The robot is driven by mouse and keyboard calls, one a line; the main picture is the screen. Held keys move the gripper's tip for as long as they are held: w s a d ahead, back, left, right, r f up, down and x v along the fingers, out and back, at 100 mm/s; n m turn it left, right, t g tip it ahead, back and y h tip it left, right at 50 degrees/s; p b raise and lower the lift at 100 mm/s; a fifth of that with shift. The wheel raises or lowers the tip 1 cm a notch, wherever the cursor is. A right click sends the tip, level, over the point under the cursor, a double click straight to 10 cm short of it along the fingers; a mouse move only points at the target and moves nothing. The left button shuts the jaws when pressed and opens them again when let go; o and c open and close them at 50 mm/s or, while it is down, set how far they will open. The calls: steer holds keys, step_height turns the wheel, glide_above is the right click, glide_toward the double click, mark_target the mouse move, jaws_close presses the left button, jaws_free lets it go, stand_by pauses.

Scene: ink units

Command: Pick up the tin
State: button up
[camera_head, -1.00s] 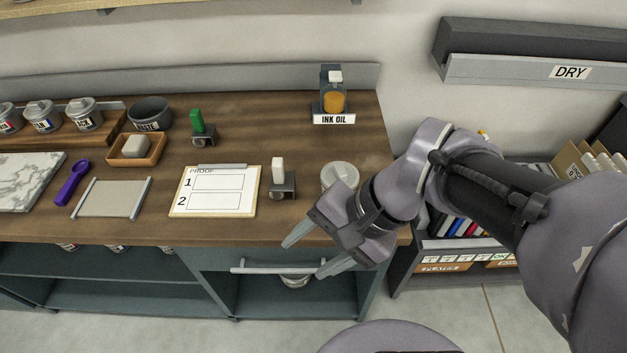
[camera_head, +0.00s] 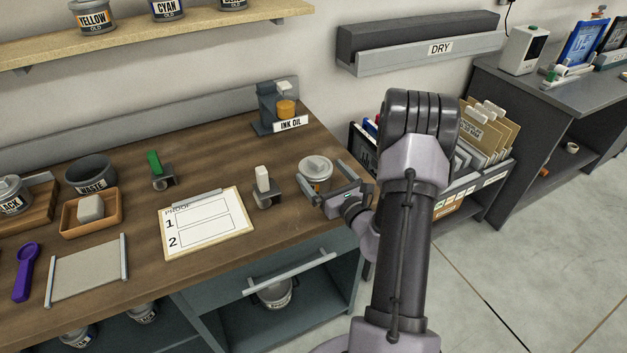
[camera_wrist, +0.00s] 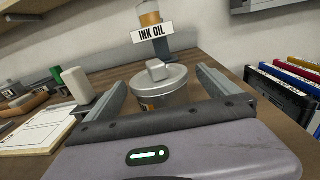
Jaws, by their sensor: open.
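A round silver tin (camera_head: 316,171) with a knobbed lid stands upright near the right end of the wooden counter. In the wrist view the tin (camera_wrist: 160,88) sits centred between the two fingers, with its lower part hidden behind the gripper's edge. My gripper (camera_head: 322,176) is open, and its fingers point toward the back wall, one on each side of the tin. The wrist view shows my gripper (camera_wrist: 161,82) with gaps between fingers and tin, so nothing is held. The tin's label is mostly hidden.
An ink oil stand (camera_head: 270,115) is behind the tin. A stamp with a white handle (camera_head: 263,180) and a proof sheet (camera_head: 205,228) lie to its left. A file rack (camera_head: 485,160) stands right of the counter. Other tins sit on the wall shelf (camera_head: 150,35) and below the counter.

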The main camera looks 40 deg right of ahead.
mark_target(310, 162)
steer(key=w, duration=0.2)
steer(key=w+b, duration=0.1)
steer(key=w, duration=0.1)
steer(key=w+d+f, duration=0.1)
steer(key=w, duration=0.1)
steer(key=shift+w+b, duration=0.3)
steer(key=shift+w, duration=0.1)
steer(key=shift+r, duration=0.15)
steer(key=c, duration=2)
